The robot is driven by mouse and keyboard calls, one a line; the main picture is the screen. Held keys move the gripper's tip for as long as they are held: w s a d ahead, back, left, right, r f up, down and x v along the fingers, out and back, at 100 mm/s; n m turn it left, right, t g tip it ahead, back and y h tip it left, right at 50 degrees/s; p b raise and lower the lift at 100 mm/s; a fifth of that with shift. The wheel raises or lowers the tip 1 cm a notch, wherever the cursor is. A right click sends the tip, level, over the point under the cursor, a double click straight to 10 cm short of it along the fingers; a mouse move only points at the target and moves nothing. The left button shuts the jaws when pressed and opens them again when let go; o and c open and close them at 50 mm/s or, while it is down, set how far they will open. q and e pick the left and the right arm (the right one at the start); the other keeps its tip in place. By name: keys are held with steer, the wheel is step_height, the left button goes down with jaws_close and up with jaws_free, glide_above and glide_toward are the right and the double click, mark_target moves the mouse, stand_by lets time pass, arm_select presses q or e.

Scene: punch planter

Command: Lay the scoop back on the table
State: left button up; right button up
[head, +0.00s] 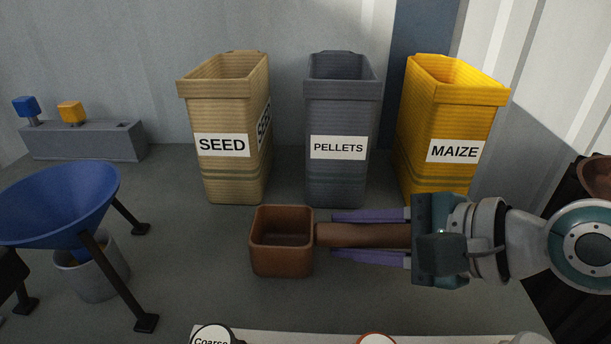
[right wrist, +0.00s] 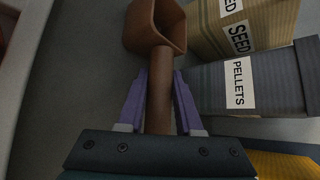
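The brown scoop (head: 283,257) has a square, open-topped bowl and a thick round handle. It is in the middle of the head view, bowl to the left, and its inside looks empty. It also shows at the top of the right wrist view (right wrist: 157,35). My right gripper (head: 333,234) comes in from the right. Its purple fingers lie along both sides of the handle and appear closed against it. The scoop looks level, low over the grey table (head: 190,270); whether it touches the table I cannot tell. My left gripper is not in view.
Behind the scoop stand a tan SEED bin (head: 222,170), a grey PELLETS bin (head: 340,180) and a yellow MAIZE bin (head: 450,120). A blue funnel (head: 60,205) on dark legs stands left over a grey bucket (head: 95,275). A pale labelled panel (head: 290,337) edges the front.

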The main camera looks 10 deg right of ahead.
steer(key=o, duration=0.4)
steer(key=shift+f, duration=0.1)
